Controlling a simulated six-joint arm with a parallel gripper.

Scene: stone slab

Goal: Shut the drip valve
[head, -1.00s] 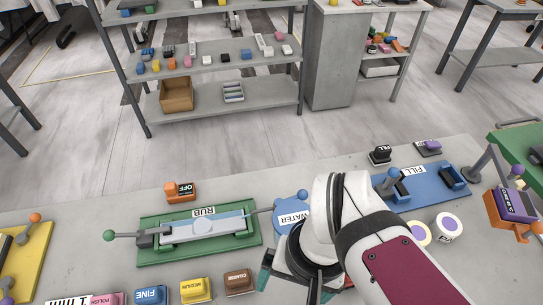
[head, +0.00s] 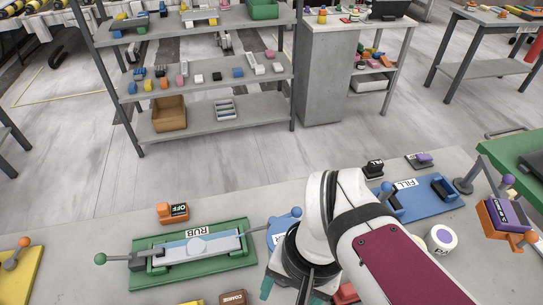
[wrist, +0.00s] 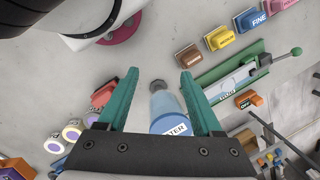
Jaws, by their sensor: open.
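The blue water vessel labelled WATER (head: 281,226) stands on the slab in the head view, partly hidden by my arm. In the wrist view, its labelled part (wrist: 172,126) and a pale blue part with a grey end (wrist: 159,91) show between my fingers. I cannot tell which part is the drip valve's handle. My gripper (wrist: 157,78) is open, with its teal fingers on either side of the vessel in the picture. Nothing is visibly held, and I cannot tell whether a finger touches the vessel. In the head view my arm hides most of the gripper.
The green RUB fixture (head: 193,254) with its ball-ended lever lies left of the vessel. An orange OFF block (head: 172,212) is behind it. A blue FILL fixture (head: 427,197) stands right. A red block (wrist: 104,92) lies near my left finger in the wrist view.

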